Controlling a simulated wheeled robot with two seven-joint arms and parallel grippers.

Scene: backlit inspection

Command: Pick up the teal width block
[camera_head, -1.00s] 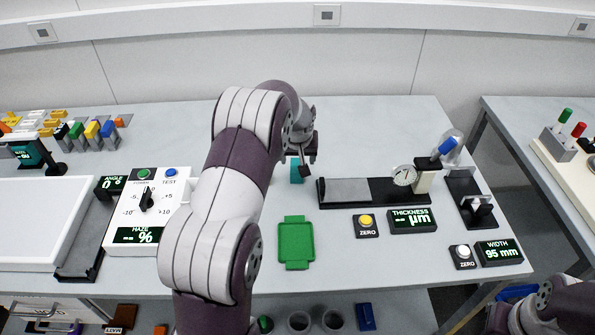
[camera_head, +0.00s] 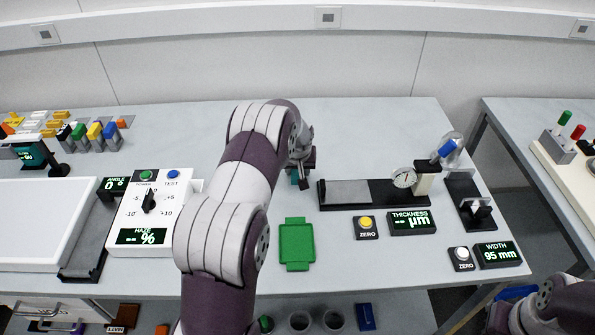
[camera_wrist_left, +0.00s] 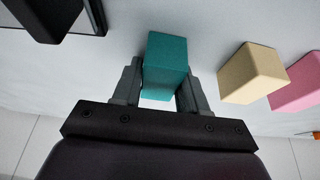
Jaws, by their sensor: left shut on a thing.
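The teal width block (camera_wrist_left: 165,62) sits between the two fingers of my left gripper (camera_wrist_left: 158,90) in the left wrist view. The gripper is shut on it, with one finger against each side. In the head view my left gripper (camera_head: 302,178) is over the back middle of the table. Only a small part of the teal block (camera_head: 295,178) shows there, beside the fingers. Whether the block touches the table is hard to tell. Of my right arm, only a part shows at the lower right corner; its gripper is out of view.
A cream block (camera_wrist_left: 252,73) and a pink block (camera_wrist_left: 298,82) stand right of the teal one in the wrist view. The thickness gauge base (camera_head: 375,192) lies right of the gripper. A green tray (camera_head: 296,243) lies in front. Table is clear behind.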

